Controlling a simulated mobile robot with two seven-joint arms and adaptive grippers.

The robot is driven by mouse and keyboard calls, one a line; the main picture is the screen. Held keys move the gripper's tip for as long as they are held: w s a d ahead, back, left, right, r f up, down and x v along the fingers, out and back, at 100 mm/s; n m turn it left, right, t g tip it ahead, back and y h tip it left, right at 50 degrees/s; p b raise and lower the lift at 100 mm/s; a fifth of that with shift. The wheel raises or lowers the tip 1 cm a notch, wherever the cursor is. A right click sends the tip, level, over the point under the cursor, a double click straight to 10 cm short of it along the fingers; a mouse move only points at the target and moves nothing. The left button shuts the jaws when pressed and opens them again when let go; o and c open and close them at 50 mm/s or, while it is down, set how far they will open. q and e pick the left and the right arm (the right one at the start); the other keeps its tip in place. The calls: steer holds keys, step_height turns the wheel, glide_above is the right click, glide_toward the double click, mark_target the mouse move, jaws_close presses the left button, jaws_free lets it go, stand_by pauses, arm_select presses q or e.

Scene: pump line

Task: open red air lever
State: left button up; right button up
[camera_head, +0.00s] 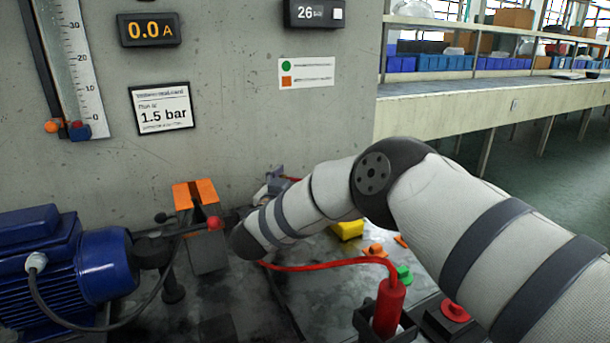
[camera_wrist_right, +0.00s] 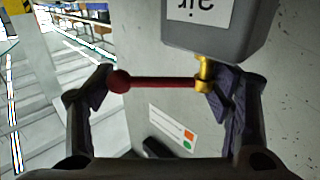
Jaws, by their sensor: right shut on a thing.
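The red air lever (camera_wrist_right: 160,83) is a red bar with a round red knob (camera_wrist_right: 118,82) at its left end in the right wrist view. Its right end meets a brass valve (camera_wrist_right: 204,75) under a grey box (camera_wrist_right: 215,28) with an upside-down "air" label. My right gripper (camera_wrist_right: 165,92) has one finger by the knob and the other by the brass end, with the lever lengthwise between them. In the head view my right gripper (camera_head: 273,185) is small beside the wall, mostly hidden behind my arm. A bit of red shows next to it. My left gripper is not in view.
A blue motor (camera_head: 65,265) stands at the left, near a dark rod with a red ball end (camera_head: 214,223). A red cylinder (camera_head: 388,305) with a red hose (camera_head: 325,264) stands at the front. A yellow block (camera_head: 347,230) lies behind it. The concrete wall (camera_head: 235,110) bounds the back.

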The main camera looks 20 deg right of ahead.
steer(key=shift+w+a+r, duration=0.1)
steer(key=shift+a, duration=0.2)
steer(key=o, duration=1.4)
steer(key=shift+o, duration=1)
steer(key=shift+w+a, duration=0.15)
steer(key=shift+s, duration=0.35)
steer(key=v, duration=1.1)
steer(key=shift+a, duration=0.25)
